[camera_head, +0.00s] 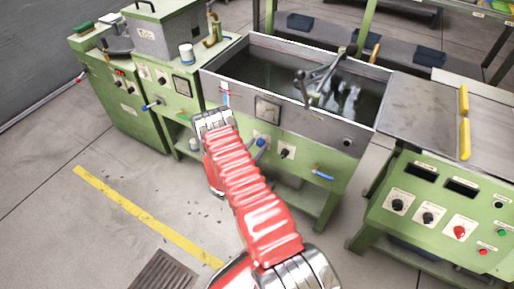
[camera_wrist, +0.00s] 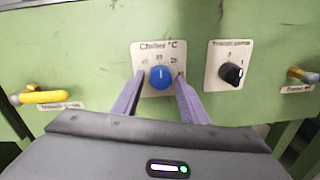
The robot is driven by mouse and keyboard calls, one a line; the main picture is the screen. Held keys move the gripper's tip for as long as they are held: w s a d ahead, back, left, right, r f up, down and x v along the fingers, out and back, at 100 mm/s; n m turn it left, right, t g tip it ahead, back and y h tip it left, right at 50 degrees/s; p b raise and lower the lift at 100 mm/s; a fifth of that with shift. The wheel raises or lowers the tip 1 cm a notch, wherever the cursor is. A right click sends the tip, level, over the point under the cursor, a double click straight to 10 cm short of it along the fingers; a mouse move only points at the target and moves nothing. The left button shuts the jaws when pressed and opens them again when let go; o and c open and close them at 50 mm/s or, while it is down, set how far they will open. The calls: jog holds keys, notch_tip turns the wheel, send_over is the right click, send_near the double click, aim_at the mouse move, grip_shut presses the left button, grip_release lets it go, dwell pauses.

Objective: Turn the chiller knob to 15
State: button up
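The chiller knob (camera_wrist: 161,77) is round and blue, on a white plate (camera_wrist: 153,47) marked "Chiller °C" in the wrist view. Small scale marks arch above it; I cannot read them surely, nor tell which one the knob points to. My gripper (camera_wrist: 159,82) is open, with one grey-purple finger on each side of the knob. A gap shows between each finger and the knob. In the head view the blue knob (camera_head: 261,142) shows on the green tank front, right of my red arm.
A black knob (camera_wrist: 231,73) on its own plate is close to the right finger. The open metal tank (camera_head: 300,85) is above the panel. The floor in front is clear.

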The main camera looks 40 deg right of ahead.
jog(key=c, duration=0.7)
jog(key=shift+d, duration=0.1)
jog(key=shift+c, duration=0.6)
jog(key=shift+n, duration=0.3)
jog(key=n, duration=0.3)
jog(key=shift+w+n, duration=0.1)
jog(key=shift+n, duration=0.3)
jog(key=shift+a+n+t, duration=0.2)
jog(key=shift+n+t, duration=0.1)
jog(key=shift+n, duration=2.1)
jog(key=shift+w, duration=0.1)
